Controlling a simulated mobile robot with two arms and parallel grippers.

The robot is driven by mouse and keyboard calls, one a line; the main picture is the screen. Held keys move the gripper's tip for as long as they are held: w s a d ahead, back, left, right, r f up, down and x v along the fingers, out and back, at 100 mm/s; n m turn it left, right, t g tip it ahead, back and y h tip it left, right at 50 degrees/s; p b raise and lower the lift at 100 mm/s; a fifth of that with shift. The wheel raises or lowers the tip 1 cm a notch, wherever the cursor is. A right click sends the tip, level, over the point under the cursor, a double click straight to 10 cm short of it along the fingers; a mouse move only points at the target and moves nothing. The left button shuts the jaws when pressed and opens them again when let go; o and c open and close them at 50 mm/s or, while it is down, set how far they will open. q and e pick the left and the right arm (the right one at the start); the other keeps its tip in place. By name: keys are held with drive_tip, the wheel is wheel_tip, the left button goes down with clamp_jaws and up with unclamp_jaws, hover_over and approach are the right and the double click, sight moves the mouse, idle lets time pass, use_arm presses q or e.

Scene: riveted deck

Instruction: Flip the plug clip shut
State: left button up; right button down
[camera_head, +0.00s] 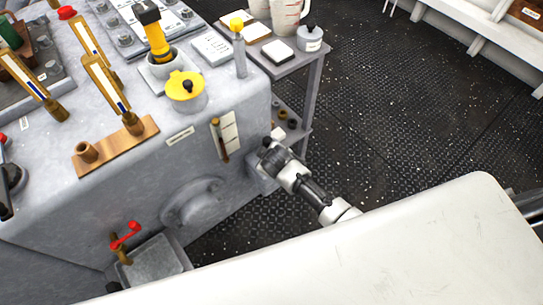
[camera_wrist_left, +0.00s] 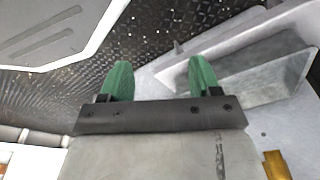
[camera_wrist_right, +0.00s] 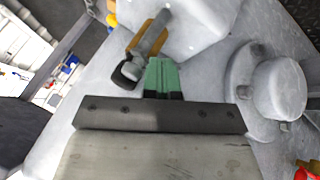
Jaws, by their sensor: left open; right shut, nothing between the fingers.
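In the right wrist view, a brass-coloured clip-like part (camera_wrist_right: 134,43) lies around a grey rod with a dark end, beside a pale grey housing (camera_wrist_right: 200,25); I take this for the plug clip. My right gripper (camera_wrist_right: 162,62) is shut and empty, its green fingertips close beside that part; contact cannot be told. In the head view my right arm reaches the side of the grey console, and the housing (camera_head: 259,182) is partly hidden behind it. My left gripper (camera_wrist_left: 158,78) is open and empty in the left wrist view, and I do not make it out in the head view.
The grey console (camera_head: 225,110) carries brass levers (camera_head: 108,85) and a yellow-lidded pot (camera_head: 186,90). A round flange (camera_wrist_right: 280,88) protrudes near my right gripper. A grey trough (camera_wrist_left: 255,80) lies beyond my left gripper. The deck (camera_head: 400,100) is open at right.

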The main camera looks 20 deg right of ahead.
drive_tip(key=shift+w+a+m+h, duration=0.15)
drive_tip(key=shift+m+h, duration=0.25)
drive_tip(key=shift+m, duration=0.2)
use_arm(q)
drive_tip(key=shift+s+a+f, duration=0.1)
drive_tip(key=shift+s+f, duration=0.4)
drive_tip(key=shift+f, duration=0.05)
use_arm(e)
drive_tip(key=shift+w+m+h, duration=0.2)
drive_tip(key=shift+m+h, duration=0.3)
drive_tip(key=shift+m, duration=0.3)
drive_tip(key=shift+s+d+p, duration=0.4)
drive_tip(key=shift+d+p, duration=0.1)
drive_tip(key=shift+p, duration=0.15)
use_arm(q)
drive_tip(key=shift+s+a+f, duration=0.15)
drive_tip(key=shift+s+f, duration=0.55)
drive_tip(key=shift+s, duration=0.1)
drive_tip(key=shift+s+a+f, duration=0.15)
drive_tip(key=shift+s+f, duration=0.55)
drive_tip(key=shift+s, duration=0.05)
use_arm(e)
drive_tip(key=shift+s+d, duration=0.1)
drive_tip(key=shift+d, duration=0.1)
use_arm(q)
drive_tip(key=shift+w+d, duration=0.1)
drive_tip(key=shift+d, duration=0.1)
drive_tip(key=shift+r, duration=0.15)
use_arm(e)
drive_tip(key=shift+s, duration=0.1)
